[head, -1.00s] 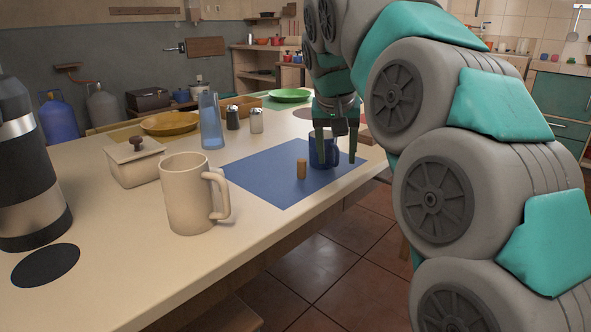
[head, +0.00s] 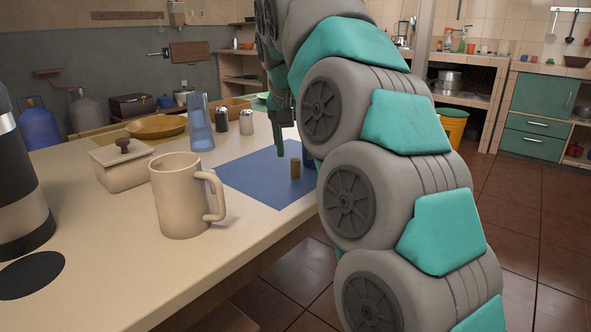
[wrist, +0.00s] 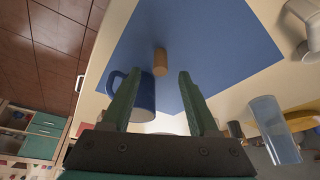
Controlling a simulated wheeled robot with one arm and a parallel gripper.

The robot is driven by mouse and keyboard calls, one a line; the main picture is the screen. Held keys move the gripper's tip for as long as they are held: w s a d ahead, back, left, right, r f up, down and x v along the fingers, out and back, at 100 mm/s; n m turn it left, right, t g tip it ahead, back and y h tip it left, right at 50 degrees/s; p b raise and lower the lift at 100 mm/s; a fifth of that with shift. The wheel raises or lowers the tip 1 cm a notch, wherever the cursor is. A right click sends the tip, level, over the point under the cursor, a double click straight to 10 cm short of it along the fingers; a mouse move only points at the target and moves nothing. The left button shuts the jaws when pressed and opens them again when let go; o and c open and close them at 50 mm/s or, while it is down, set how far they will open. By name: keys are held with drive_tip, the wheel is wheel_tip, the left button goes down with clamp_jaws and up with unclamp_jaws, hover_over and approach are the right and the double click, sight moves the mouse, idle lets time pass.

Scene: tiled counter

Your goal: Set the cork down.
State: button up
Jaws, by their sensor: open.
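The brown cork (head: 295,168) stands upright on the blue mat (head: 258,177). The wrist view also shows the cork (wrist: 160,61), beyond the gap between my fingertips. My gripper (wrist: 159,76) is open, with nothing between its fingers, and apart from the cork. In the head view one green finger of my gripper (head: 280,138) shows above the mat, to the left of and behind the cork; the rest is largely hidden by my arm.
A beige mug (head: 180,200), a lidded box (head: 122,170), a blue glass (head: 200,128) and two shakers (head: 246,122) stand left of the mat. A yellow dish (head: 157,127) is farther back. The mat is bare left of the cork.

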sight(296, 160)
drive_tip(key=x, duration=0.4)
drive_tip(key=shift+w+f, duration=0.1)
drive_tip(key=shift+f, duration=0.2)
clamp_jaws()
idle(0.3)
